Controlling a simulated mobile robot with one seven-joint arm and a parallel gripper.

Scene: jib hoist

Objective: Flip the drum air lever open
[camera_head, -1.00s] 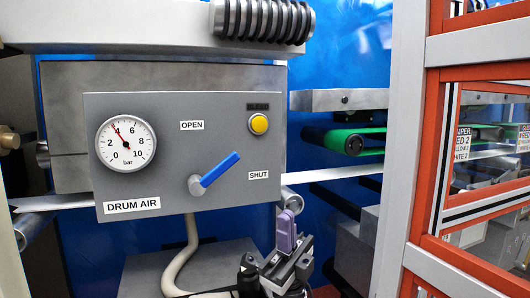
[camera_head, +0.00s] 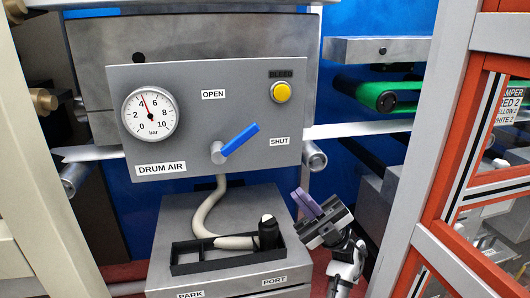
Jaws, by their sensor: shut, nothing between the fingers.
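The drum air lever (camera_head: 239,140) is a blue handle on a grey round hub, on the grey DRUM AIR panel (camera_head: 190,112). It slants up and to the right, pointing between the OPEN label (camera_head: 213,94) and the SHUT label (camera_head: 279,141), nearer SHUT. My gripper (camera_head: 306,203) is below and to the right of the lever, apart from it. Its purple fingers are together with nothing between them, pointing up and left. Nothing hides the lever.
A pressure gauge (camera_head: 150,114) and a yellow button (camera_head: 281,92) are on the panel. Below, a grey box (camera_head: 172,225) bears a black tray (camera_head: 185,269) with a hose end in it. An orange-and-grey frame (camera_head: 458,140) stands at the right. The space before the panel is clear.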

